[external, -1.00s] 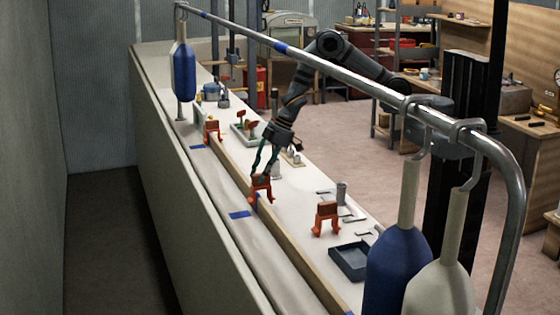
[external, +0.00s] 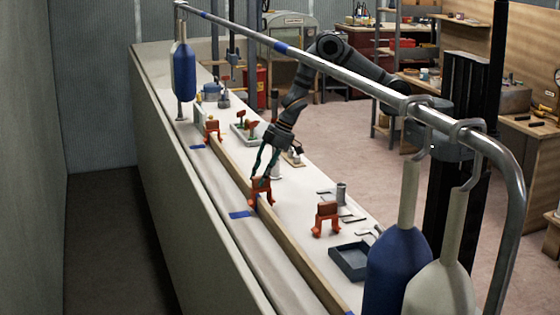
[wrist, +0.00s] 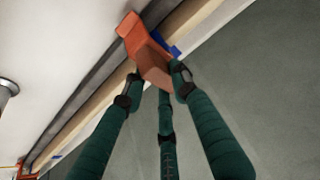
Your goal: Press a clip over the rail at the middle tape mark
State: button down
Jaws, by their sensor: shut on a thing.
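An orange-red clip (external: 261,192) is at the wooden rail (external: 235,170), by the middle blue tape mark (external: 240,215). Its legs appear to straddle the rail, but I cannot tell how far down they sit. My gripper (external: 264,178), with green-wrapped fingers, is shut on the clip's upper part from above. In the wrist view the clip (wrist: 148,52) is at the fingertips (wrist: 158,82), over the pale rail (wrist: 190,15). Blue tape (wrist: 175,50) shows beside it. A second clip (external: 212,130) is at the rail's far tape mark (external: 197,147). A third clip (external: 326,218) stands on the white deck to the right.
A dark tray (external: 350,262) is on the deck at the near right. A grey metal tube rail (external: 330,68) crosses above, with blue and white fenders (external: 400,262) hanging near. Small tools and a tray (external: 245,131) lie further back on the deck.

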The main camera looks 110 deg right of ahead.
jog(key=shift+s+f+b, duration=0.15)
jog(key=shift+f+b, duration=0.4)
jog(key=shift+f, duration=0.3)
jog(key=c, duration=1.8)
grip_release()
jog(key=o, duration=0.5)
jog(key=shift+r, duration=0.1)
jog(key=v, duration=1.1)
jog(key=shift+r, duration=0.35)
jog(key=shift+s, duration=0.15)
